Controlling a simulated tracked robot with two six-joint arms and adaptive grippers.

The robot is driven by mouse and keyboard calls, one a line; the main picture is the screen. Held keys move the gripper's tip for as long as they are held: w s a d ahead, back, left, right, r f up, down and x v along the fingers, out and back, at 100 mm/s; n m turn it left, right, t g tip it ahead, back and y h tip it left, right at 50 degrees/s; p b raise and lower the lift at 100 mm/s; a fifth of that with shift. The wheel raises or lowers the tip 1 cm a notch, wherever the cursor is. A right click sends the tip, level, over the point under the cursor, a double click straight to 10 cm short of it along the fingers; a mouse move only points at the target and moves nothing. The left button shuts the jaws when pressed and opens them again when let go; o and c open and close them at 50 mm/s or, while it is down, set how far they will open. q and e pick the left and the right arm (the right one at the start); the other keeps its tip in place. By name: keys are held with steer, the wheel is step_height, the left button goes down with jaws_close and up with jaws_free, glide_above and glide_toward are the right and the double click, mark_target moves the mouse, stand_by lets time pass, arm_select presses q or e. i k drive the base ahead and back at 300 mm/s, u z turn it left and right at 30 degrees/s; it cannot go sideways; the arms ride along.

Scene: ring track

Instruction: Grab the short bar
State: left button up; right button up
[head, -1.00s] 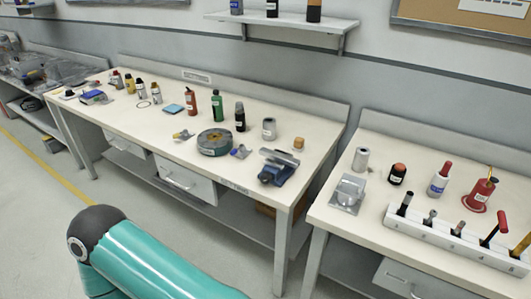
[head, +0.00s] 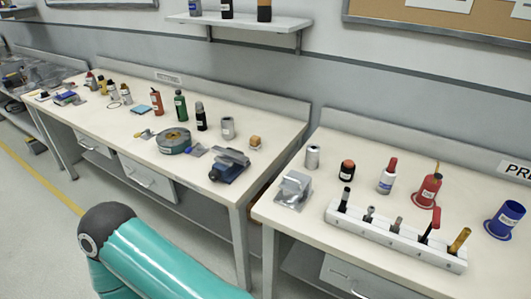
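No object is clearly marked as the short bar. One short grey metal cylinder (head: 312,157) stands upright at the back left of the right bench. Another similar grey cylinder (head: 228,128) stands upright on the left bench, near its right end. Several upright handles or bars stand in a white rack (head: 388,238) on the right bench, among them a brass-coloured one (head: 459,240). I cannot tell which of these is the short bar. Neither of my grippers is in view; only a teal link of my arm shows at the bottom left.
On the right bench (head: 335,262) are a grey metal block (head: 292,190), bottles and a blue cup (head: 505,220). The left bench holds a blue vise (head: 229,166), a round green-grey device (head: 174,141) and bottles. A gap separates the benches. Floor shows at left.

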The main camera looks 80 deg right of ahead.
mark_target(239, 158)
steer(key=z, duration=0.05)
steer(key=k, duration=1.5)
steer(key=z, duration=0.9)
steer(key=i, duration=0.85)
steer(key=z, duration=0.05)
